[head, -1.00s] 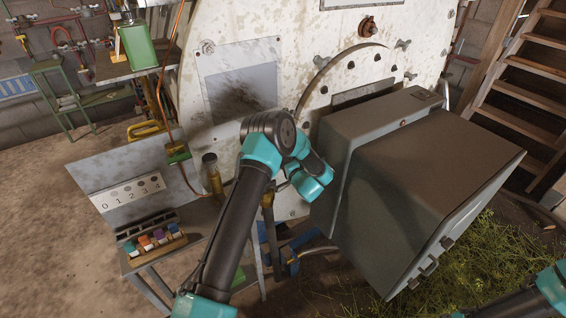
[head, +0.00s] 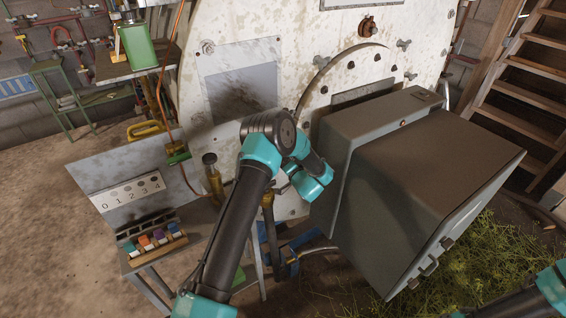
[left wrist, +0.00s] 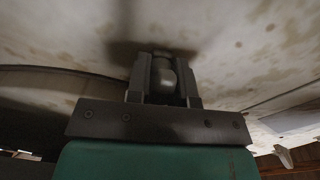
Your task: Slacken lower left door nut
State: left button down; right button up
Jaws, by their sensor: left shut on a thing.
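The still's pale, stained front (head: 225,30) bears a round door edged by a dark curved rim, with wing nuts on its right side (head: 403,45). In the left wrist view, my left gripper (left wrist: 163,65) is shut on a rounded, dull metal nut (left wrist: 163,78) against the spotted pale surface (left wrist: 240,45). The nut sits between the two fingers, partly hidden by them. In the head view my left arm reaches to the lower left of the door and hides the gripper's tips and this nut. My right arm shows only at the bottom right corner; its gripper is out of frame.
A large grey box (head: 430,180) stands in front of the door's lower right, close to my left wrist. A board numbered 0 to 4 (head: 130,190) and a rack of coloured pieces (head: 155,240) stand at left. Wooden stairs (head: 535,80) are at right.

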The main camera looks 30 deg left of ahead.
pick_arm(q)
jog(key=n, duration=1.1)
jog(key=shift+n, duration=2)
jog(key=c, duration=1)
grip_release()
jog(key=shift+d, duration=0.15)
jog(key=v, duration=1.7)
jog(key=shift+s, duration=0.15)
